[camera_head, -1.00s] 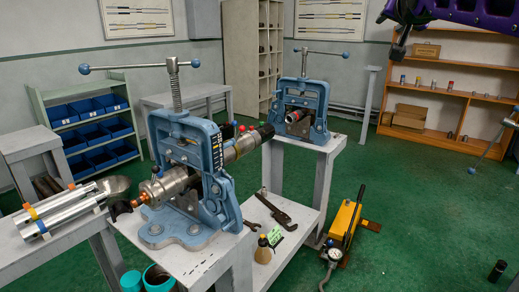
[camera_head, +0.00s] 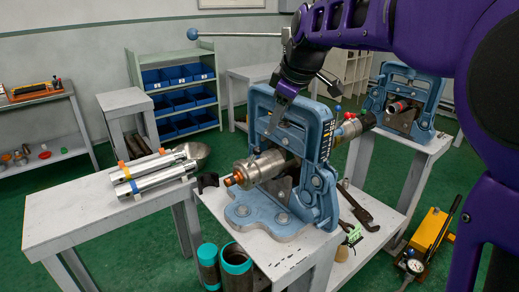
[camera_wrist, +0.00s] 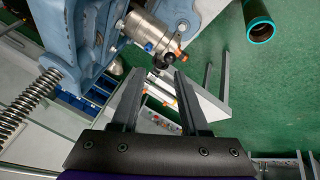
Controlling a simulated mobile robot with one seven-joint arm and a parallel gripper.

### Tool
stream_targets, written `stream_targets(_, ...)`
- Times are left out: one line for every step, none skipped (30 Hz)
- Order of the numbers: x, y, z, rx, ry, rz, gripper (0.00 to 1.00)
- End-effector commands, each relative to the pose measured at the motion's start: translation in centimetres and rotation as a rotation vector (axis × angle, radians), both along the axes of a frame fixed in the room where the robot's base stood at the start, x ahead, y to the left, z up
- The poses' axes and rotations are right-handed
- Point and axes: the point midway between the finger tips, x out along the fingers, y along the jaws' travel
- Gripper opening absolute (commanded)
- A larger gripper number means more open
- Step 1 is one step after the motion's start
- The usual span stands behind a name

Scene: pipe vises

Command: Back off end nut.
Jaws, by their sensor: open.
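A blue pipe vise (camera_head: 325,165) stands on the near bench and clamps a silver cylindrical fitting (camera_head: 262,167). The fitting's left end carries a small copper-coloured end piece (camera_head: 231,181), which looks like the end nut. In the wrist view the fitting (camera_wrist: 148,33) juts from the vise (camera_wrist: 90,35), with its orange-tipped end piece (camera_wrist: 181,53) beyond my fingertips. My gripper (camera_head: 272,128) is above the fitting, in front of the vise frame. Its two fingers are apart and empty in the wrist view (camera_wrist: 157,80). Part of the vise's top screw is hidden by my arm.
A second blue vise (camera_head: 405,95) stands on the bench behind. Silver tubes (camera_head: 150,175) lie on the left bench. The vise's long handle (camera_head: 240,34) reaches left near my arm. Teal-rimmed pipes (camera_head: 236,260) stand below, and a yellow pump (camera_head: 430,230) is on the floor.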

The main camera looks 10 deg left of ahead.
Motion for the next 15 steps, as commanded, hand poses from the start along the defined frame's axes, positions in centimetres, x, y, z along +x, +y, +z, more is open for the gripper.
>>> stream_targets(-0.4, 0.4, -0.4, -0.003, 0.013, 0.036, 0.45)
stream_targets(-0.6, 0.7, -0.5, -0.004, 0.018, 0.056, 0.45)
stream_targets(-0.9, 1.0, -0.7, -0.006, 0.024, 0.074, 0.45)
stream_targets(-0.9, 1.1, -0.8, -0.006, 0.026, 0.083, 0.45)
stream_targets(-1.0, 1.2, -1.0, -0.008, 0.028, 0.089, 0.45)
stream_targets(-0.9, 1.4, -1.3, -0.008, 0.029, 0.094, 0.45)
stream_targets(-0.9, 1.5, -1.5, -0.008, 0.03, 0.096, 0.45)
stream_targets(-0.8, 1.6, -1.9, -0.008, 0.031, 0.096, 0.45)
stream_targets(-0.6, 1.8, -2.3, -0.008, 0.03, 0.096, 0.45)
stream_targets(-0.5, 2.0, -2.8, -0.008, 0.03, 0.096, 0.45)
stream_targets(-0.3, 2.2, -3.3, -0.008, 0.03, 0.095, 0.45)
stream_targets(0.0, 2.4, -4.0, -0.007, 0.031, 0.095, 0.45)
stream_targets(0.2, 2.6, -4.6, -0.007, 0.03, 0.094, 0.45)
stream_targets(0.4, 2.8, -5.2, -0.008, 0.032, 0.094, 0.45)
stream_targets(0.7, 3.1, -6.0, -0.008, 0.031, 0.094, 0.45)
